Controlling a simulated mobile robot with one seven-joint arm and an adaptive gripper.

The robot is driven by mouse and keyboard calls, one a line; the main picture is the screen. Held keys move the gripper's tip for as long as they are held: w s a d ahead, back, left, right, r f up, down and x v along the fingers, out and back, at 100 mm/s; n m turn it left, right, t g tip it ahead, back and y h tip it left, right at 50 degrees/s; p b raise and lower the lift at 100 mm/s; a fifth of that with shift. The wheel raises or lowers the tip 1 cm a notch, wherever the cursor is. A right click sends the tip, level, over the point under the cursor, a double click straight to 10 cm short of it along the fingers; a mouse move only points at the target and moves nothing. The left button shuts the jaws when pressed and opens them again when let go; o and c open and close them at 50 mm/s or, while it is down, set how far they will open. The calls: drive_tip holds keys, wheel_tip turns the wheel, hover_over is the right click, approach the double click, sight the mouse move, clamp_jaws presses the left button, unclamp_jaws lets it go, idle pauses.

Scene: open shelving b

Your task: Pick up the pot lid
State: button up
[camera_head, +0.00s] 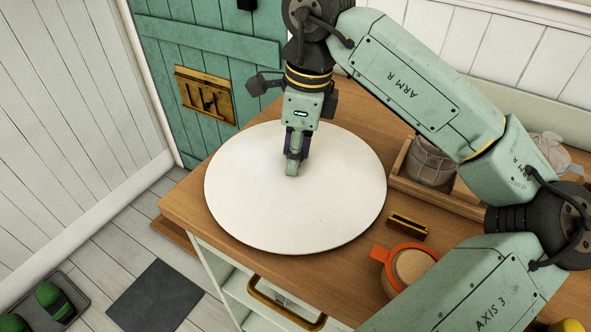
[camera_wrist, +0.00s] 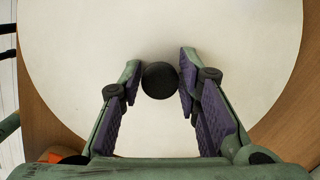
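The pot lid (camera_head: 250,200) is a large white round disc above the wooden counter. It also fills most of the wrist view (camera_wrist: 70,60). A round black knob (camera_wrist: 160,80) stands at its middle. My gripper (camera_head: 292,168) points down at the lid's centre and hides the knob in the head view. I cannot tell whether the lid rests on something or hangs clear.
A wooden counter (camera_head: 178,203) lies under the lid. To the right are a yellow-and-dark block (camera_head: 408,226), an orange-rimmed pot (camera_head: 385,262) and a wooden tray (camera_head: 465,205) with a glass jar (camera_head: 430,160). A green door (camera_head: 160,60) and pale walls stand behind.

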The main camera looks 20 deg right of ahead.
clamp_jaws()
idle(0.6)
